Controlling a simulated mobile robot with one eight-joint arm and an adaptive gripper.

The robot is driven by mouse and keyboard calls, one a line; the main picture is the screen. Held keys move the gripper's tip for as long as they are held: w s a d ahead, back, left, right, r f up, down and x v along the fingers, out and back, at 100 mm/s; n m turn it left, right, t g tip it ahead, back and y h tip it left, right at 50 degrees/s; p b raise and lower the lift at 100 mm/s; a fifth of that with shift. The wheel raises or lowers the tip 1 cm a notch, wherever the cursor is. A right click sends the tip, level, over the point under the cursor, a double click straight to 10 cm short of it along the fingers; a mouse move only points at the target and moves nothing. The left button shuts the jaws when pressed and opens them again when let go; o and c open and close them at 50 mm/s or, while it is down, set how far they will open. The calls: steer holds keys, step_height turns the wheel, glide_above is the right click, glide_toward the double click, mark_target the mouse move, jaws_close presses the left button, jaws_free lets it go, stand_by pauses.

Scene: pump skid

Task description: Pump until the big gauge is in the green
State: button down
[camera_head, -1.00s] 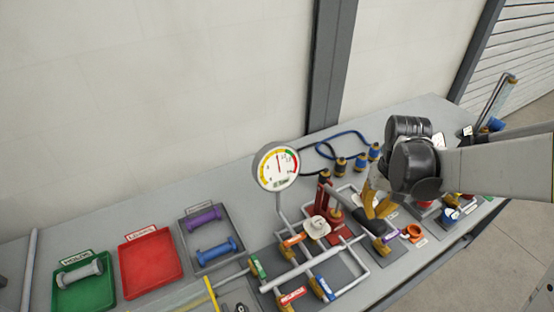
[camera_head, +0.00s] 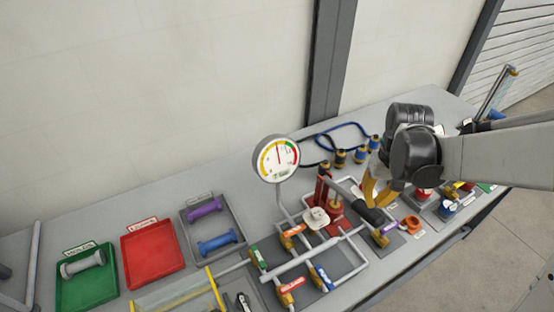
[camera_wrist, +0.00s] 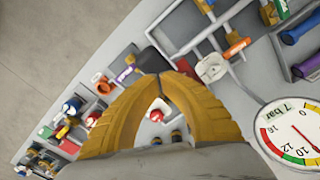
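The big round gauge (camera_head: 276,158) stands on a pipe above the skid. Its needle points nearly straight up, left of the green band; the wrist view shows part of the gauge (camera_wrist: 296,132), with a display that seems to read 7 bar. The red hand pump (camera_head: 324,190) stands right of the gauge. Its grey lever slopes down right to a black grip (camera_head: 369,212). My gripper (camera_head: 377,200) is at the grip, pointing down. In the wrist view its yellow fingers (camera_wrist: 160,76) meet at the tips, with the black grip (camera_wrist: 150,59) just beyond. I cannot tell whether they touch it.
Pipes with orange, green, red, blue and purple valve handles surround the pump. A blue hose (camera_head: 340,128) and several fittings lie behind. Green (camera_head: 85,290) and red (camera_head: 153,254) trays and a grey tray (camera_head: 235,254) with two dumbbell-shaped parts lie left. The bench's front edge is close.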

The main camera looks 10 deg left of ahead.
mark_target(371, 210)
steer(key=shift+f+b, duration=4.35)
steer(key=shift+f, duration=1.05)
step_height(371, 210, up, 11)
steer(key=p, duration=0.8)
steer(key=shift+r, duration=0.1)
steer(key=shift+f+b, duration=2.35)
steer(key=shift+f, duration=0.65)
step_height(371, 210, up, 6)
steer(key=p, duration=0.4)
step_height(371, 210, up, 5)
steer(key=p, duration=0.4)
